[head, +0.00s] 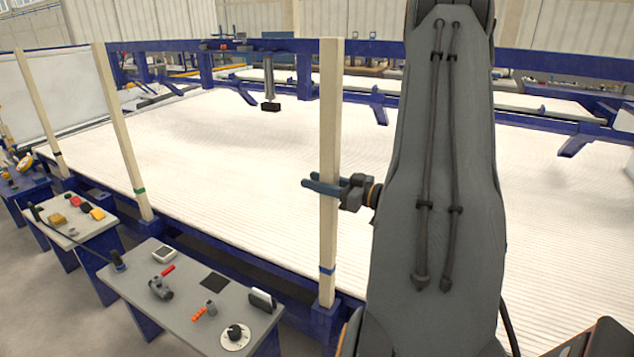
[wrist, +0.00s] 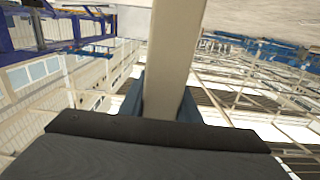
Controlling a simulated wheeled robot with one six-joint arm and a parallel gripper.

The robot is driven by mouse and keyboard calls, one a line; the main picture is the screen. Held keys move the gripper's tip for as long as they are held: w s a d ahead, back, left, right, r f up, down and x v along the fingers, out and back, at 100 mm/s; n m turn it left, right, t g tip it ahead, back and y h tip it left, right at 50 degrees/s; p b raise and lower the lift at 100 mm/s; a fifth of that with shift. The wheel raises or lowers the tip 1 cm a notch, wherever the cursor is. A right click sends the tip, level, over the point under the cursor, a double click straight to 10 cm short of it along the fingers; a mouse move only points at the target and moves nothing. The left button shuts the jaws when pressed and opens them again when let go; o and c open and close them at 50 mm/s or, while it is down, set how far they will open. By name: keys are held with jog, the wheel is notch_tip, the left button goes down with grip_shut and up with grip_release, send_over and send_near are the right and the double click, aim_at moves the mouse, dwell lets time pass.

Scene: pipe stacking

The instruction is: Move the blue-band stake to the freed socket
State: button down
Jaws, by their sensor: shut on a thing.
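The blue-band stake (head: 329,150) is a tall pale square post with a blue band near its foot. It stands upright, its lower end at a blue socket (head: 325,315) on the near edge of the white bed. I cannot tell how deep it sits. My gripper (head: 322,187) is shut on it around mid-height. In the wrist view the stake (wrist: 172,60) runs between my two blue fingers (wrist: 160,100). A green-band stake (head: 120,135) and a black-band stake (head: 40,110) stand upright further left along the same edge. No empty socket is clearly visible.
Grey tables with small tools stand along the bed's near side, the closest table (head: 190,300) left of the blue-band stake. The wide white bed (head: 220,160) is mostly clear. A blue gantry beam (head: 270,45) with a hanging black-tipped part (head: 270,105) crosses behind.

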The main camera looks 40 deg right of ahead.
notch_tip(320, 180, up, 9)
jog(key=p, duration=0.6)
jog(key=shift+p, duration=0.35)
notch_tip(320, 180, up, 12)
jog(key=p, duration=0.9)
dwell(0.5)
jog(key=shift+f, duration=0.15)
